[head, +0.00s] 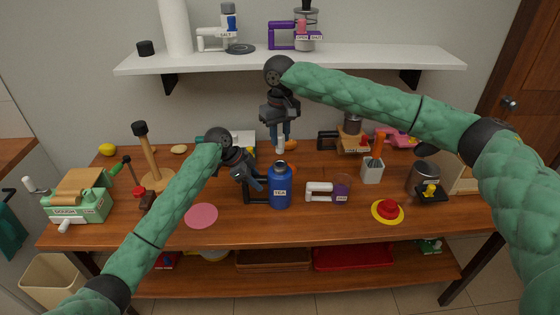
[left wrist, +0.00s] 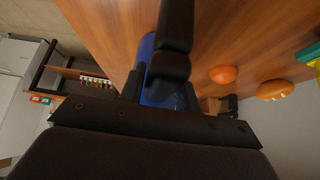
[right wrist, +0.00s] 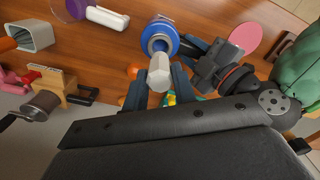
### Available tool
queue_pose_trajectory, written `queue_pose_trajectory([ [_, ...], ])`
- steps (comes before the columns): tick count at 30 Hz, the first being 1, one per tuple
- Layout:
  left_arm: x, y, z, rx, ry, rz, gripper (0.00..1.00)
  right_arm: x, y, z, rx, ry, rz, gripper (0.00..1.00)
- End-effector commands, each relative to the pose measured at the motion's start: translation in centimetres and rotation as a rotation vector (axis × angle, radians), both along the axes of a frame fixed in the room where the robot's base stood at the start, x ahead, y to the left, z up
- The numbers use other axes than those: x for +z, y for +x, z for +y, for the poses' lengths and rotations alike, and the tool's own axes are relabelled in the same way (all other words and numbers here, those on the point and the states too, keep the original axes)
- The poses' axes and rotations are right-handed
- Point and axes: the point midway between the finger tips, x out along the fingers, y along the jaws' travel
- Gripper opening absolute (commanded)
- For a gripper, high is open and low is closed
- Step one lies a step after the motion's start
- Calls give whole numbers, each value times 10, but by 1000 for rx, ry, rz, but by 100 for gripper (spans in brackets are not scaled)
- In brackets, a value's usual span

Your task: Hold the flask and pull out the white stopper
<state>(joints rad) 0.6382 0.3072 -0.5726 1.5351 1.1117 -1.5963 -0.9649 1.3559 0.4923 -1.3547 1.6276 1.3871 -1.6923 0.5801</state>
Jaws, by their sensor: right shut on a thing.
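The blue flask (head: 279,190), labelled TEA, stands upright on the wooden table with its dark handle (head: 255,201) to the left. My left gripper (head: 258,184) is at this handle, its fingers on either side of it in the left wrist view (left wrist: 162,92); whether they press on it is not clear. My right gripper (head: 280,138) is shut on the white stopper (right wrist: 159,72) and points down above the flask. The stopper hangs clear of the flask's mouth; the open, empty mouth (right wrist: 158,42) shows in the right wrist view.
A white-handled purple cup (head: 341,188) stands right of the flask, a pink disc (head: 201,215) lies left. Orange fruits (left wrist: 223,74) lie behind. A grey holder (head: 372,171) and a yellow plate with a red piece (head: 388,211) stand further right. A white shelf (head: 350,61) hangs above the table.

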Motion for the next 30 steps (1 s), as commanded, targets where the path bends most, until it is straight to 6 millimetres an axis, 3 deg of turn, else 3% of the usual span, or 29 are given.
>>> queue_pose_trajectory([
  [1,-1,0,0,0,0,1,43,0,0,0,0,0,0,0],
  [3,-1,0,0,0,0,0,54,0,0,0,0,0,0,0],
  [14,2,0,1,1,0,-1,54,0,0,0,0,0,0,0],
  [30,29,2,19,0,-1,-2,54,0,0,0,0,0,0,0],
])
